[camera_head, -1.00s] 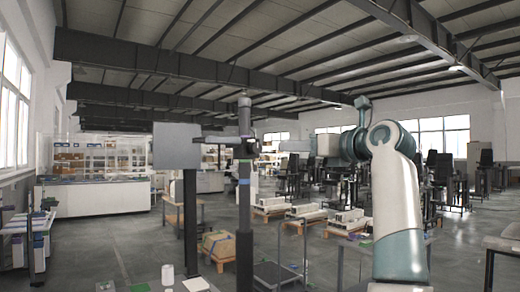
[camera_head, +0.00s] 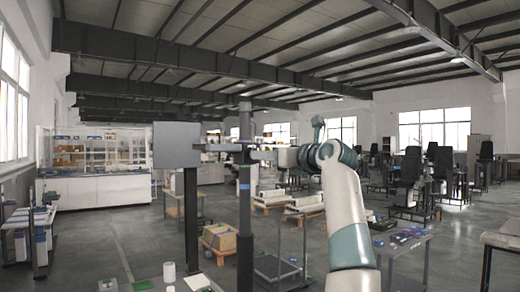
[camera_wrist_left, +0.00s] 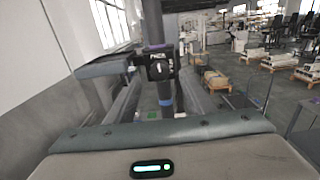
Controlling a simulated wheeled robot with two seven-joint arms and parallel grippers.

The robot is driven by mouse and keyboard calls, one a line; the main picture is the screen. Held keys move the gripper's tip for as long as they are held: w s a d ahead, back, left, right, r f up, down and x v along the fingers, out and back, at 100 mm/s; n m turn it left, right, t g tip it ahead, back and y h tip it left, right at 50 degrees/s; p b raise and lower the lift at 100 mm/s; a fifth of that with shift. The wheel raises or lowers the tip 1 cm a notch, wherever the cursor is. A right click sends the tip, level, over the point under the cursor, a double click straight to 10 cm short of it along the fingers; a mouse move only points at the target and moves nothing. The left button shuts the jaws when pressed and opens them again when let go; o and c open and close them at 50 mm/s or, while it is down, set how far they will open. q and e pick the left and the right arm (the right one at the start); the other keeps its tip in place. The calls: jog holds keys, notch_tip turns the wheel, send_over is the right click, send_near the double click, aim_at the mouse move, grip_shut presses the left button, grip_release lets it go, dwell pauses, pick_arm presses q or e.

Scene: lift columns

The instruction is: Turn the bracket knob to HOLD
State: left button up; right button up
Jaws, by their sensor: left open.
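The bracket knob (camera_wrist_left: 160,69) is a dark round part with a pale mark, on a black bracket clamped to the dark column (camera_wrist_left: 153,22). Its lettering is too small to read. The column (camera_head: 245,205) also stands in the head view with the bracket (camera_head: 238,148) across it; the knob face cannot be made out there. My right gripper is out of view.
A grey panel (camera_head: 177,145) on a post stands left of the column. A cardboard box (camera_head: 219,238) and pallets with pale parts (camera_head: 305,202) are on the floor behind. A table (camera_head: 408,247) stands at right.

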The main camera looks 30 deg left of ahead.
pick_arm(q)
jog(key=shift+p+x, duration=0.8)
jog(key=shift+x, duration=1.7)
jog(key=c, duration=1)
jog(key=shift+c, duration=0.2)
